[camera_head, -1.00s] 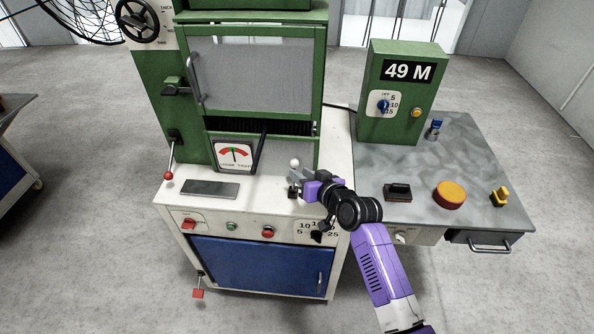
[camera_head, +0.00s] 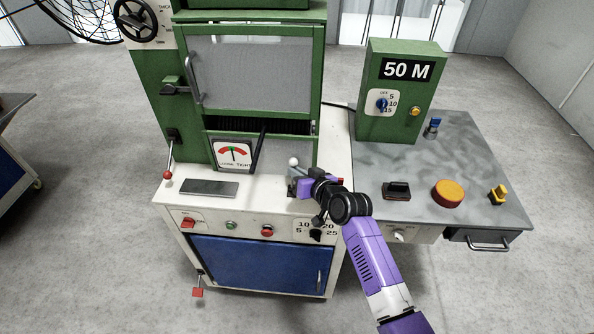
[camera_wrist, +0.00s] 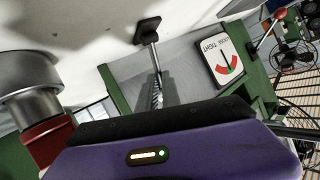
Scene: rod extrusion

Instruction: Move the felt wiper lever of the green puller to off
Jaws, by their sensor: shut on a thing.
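The green puller (camera_head: 150,110) stands at the left with its white bench front. A small lever with a white ball knob (camera_head: 293,161), which I take as the felt wiper lever, stands at the right of the bench top. My gripper (camera_head: 298,183) is at this lever, below the ball, and is shut on it. My gripper and wrist hide the lever's lower part and any label there.
The tension gauge (camera_head: 234,153) and a dark upright bar (camera_head: 259,150) stand left of my gripper. The green counter box (camera_head: 400,95) reads 50 M. A grey table (camera_head: 470,165) with several controls is at the right.

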